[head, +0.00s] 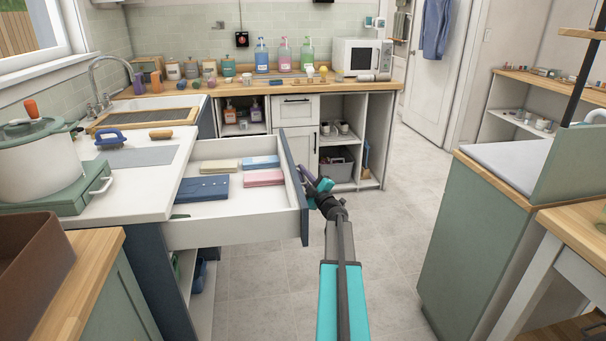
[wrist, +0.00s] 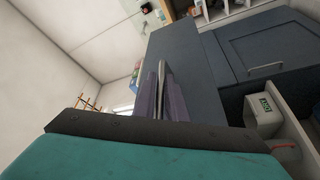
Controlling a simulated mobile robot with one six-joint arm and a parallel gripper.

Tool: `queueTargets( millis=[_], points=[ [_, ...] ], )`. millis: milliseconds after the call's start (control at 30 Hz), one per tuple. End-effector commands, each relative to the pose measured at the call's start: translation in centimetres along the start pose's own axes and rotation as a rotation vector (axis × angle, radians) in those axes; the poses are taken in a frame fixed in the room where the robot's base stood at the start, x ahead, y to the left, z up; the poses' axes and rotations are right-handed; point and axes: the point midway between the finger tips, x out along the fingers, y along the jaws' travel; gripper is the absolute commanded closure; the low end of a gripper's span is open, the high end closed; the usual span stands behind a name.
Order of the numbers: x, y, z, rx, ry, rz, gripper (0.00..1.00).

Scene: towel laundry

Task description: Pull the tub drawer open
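The drawer (head: 236,233) is pulled far out of the counter on the left, with a white box and a dark blue front (head: 293,184). Folded towels in blue, pink and beige lie inside it. My gripper (head: 311,177) is at the outer side of the drawer front. In the wrist view its purple fingers (wrist: 163,101) lie on both sides of a pale metal bar handle (wrist: 162,75) and appear closed on it. In the head view the handle is hidden by the gripper.
A back counter holds soap bottles and a microwave (head: 362,57). A green cabinet (head: 480,235) stands at the right. The floor (head: 390,185) between is clear.

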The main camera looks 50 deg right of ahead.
Motion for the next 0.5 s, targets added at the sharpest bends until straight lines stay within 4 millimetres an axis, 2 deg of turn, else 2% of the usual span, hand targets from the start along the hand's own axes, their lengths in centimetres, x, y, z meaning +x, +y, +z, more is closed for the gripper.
queueTargets(
  millis=[500],
  points=[
    [-0.50, -0.45, -0.42, 0.001, 0.004, -0.005, 0.84]
  ],
)
